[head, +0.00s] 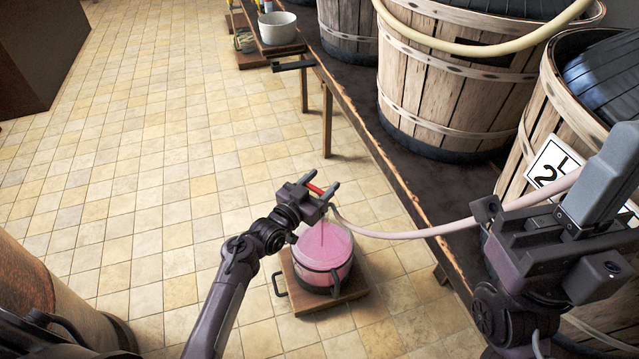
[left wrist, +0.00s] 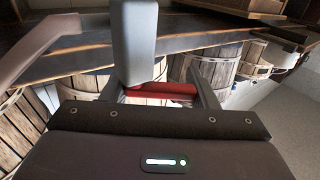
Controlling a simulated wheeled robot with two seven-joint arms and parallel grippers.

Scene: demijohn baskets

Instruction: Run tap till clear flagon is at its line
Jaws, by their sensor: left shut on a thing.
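My left gripper (head: 319,188) is above the flagon, shut on the red tap handle (head: 314,187). The handle also shows between the fingers in the left wrist view (left wrist: 163,91). A pink hose (head: 425,231) runs from the tap toward the right. My right gripper (head: 604,180) is in the right foreground; its jaw gap is unclear. I cannot make out the fill line.
The flagon is on a wooden board (head: 296,297) with a dark handle. A long dark bench (head: 365,125) carries large wooden vats (head: 447,83), one with a label (head: 555,168). A white bowl (head: 277,28) stands at the back. Tiled floor left of the flagon is clear.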

